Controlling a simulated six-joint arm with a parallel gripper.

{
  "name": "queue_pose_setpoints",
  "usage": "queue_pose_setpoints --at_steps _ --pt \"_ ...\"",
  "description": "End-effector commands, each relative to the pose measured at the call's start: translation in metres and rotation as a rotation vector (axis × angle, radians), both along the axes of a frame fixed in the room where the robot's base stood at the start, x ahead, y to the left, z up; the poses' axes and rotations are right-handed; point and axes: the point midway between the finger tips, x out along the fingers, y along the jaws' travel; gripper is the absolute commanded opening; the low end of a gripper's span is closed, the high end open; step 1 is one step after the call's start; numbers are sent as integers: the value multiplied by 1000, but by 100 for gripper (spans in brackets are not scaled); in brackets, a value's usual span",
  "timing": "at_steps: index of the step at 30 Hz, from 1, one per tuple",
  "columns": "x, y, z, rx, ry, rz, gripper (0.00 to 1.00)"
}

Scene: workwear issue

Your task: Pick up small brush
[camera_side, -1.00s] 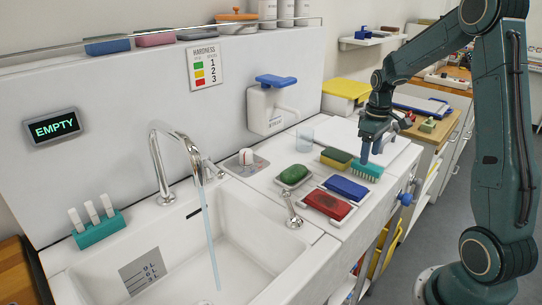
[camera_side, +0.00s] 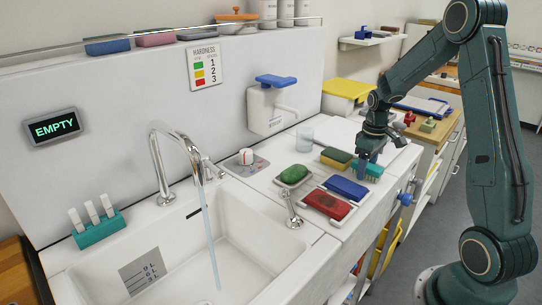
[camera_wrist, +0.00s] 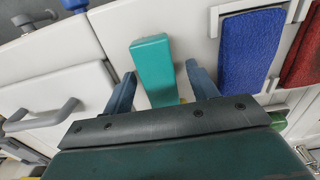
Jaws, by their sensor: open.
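The small brush is a teal block (camera_side: 374,170) on the white counter, just right of the blue pad. In the wrist view the brush (camera_wrist: 155,72) lies lengthwise between my two blue fingers, with gaps on both sides. My gripper (camera_side: 367,166) is low over the brush, pointing down, and partly hides it in the side view. The jaws (camera_wrist: 160,75) are open and hold nothing. The brush's near end is hidden behind my gripper body in the wrist view.
A blue pad (camera_side: 347,188) and a red pad (camera_side: 328,204) sit in white holders close by. A yellow and green sponge (camera_side: 337,157) and a green soap-like item (camera_side: 294,173) are behind. The sink (camera_side: 205,245) is to the left.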

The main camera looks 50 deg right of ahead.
Motion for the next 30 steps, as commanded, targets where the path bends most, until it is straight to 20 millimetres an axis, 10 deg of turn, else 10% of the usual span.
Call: queue_pose_setpoints --at_steps 7,17,30 --pt "0 0 0 0 0 0 58" --pt "0 0 1 0 0 0 6" --pt "1 -1 11 -2 -2 0 6"
